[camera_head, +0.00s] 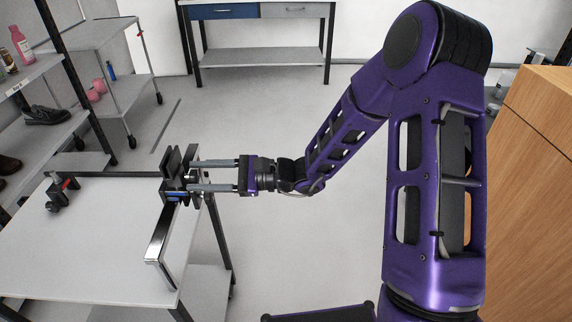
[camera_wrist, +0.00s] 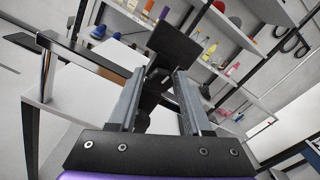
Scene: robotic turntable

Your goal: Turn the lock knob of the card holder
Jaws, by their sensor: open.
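The card holder (camera_head: 172,186) is a black device with upright plates and a blue strip, at the right edge of the white table. In the wrist view its dark square plate (camera_wrist: 174,45) rises beyond my fingertips, with black parts below it. My gripper (camera_head: 190,176) reaches in from the right with its two long grey fingers apart, one on each side of the holder's near end. It also shows in the wrist view (camera_wrist: 160,76), with dark holder parts between the fingers. The lock knob is not clearly distinguishable, and I cannot tell whether the fingers touch it.
A long black bar with a shiny edge (camera_head: 160,238) extends from the holder toward the table front. A small black device with red (camera_head: 61,192) stands at the table's left. Shelves (camera_head: 35,72) are at far left. A wooden cabinet (camera_head: 535,190) is at right. Open floor lies behind the table.

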